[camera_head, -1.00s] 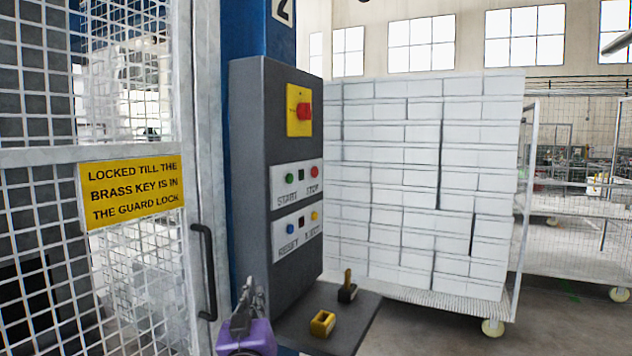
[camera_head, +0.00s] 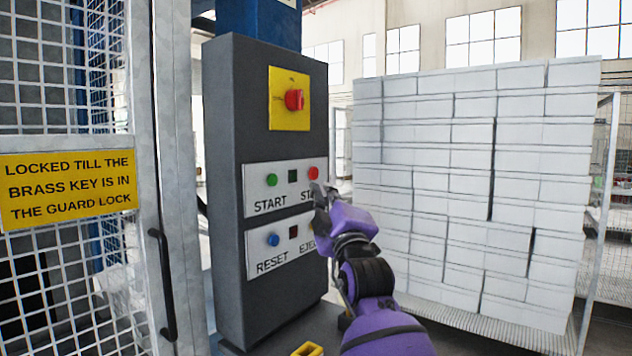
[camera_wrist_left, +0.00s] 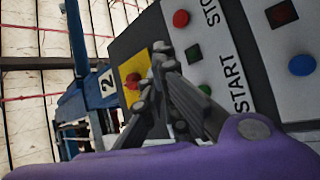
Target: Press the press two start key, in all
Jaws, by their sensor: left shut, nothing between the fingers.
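The dark control box (camera_head: 225,200) stands beside the caged press. Its green start key (camera_head: 271,180) sits above the word START, left of a dark square and the red stop key (camera_head: 313,173). My left gripper (camera_head: 320,195) is shut and empty, in front of the box's right part, covering part of the STOP label. It appears apart from the start key; exact depth is unclear. In the left wrist view the gripper (camera_wrist_left: 165,58) points toward the box, and the green start key (camera_wrist_left: 205,89) shows just right of the fingers. My right gripper is out of view.
Below are a blue reset key (camera_head: 273,240) and an eject key mostly hidden by my gripper. A red switch on a yellow plate (camera_head: 289,112) is above. The mesh guard door (camera_head: 75,250) is left, stacked white blocks (camera_head: 470,190) right. A number 2 plate (camera_wrist_left: 107,82) marks the blue column.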

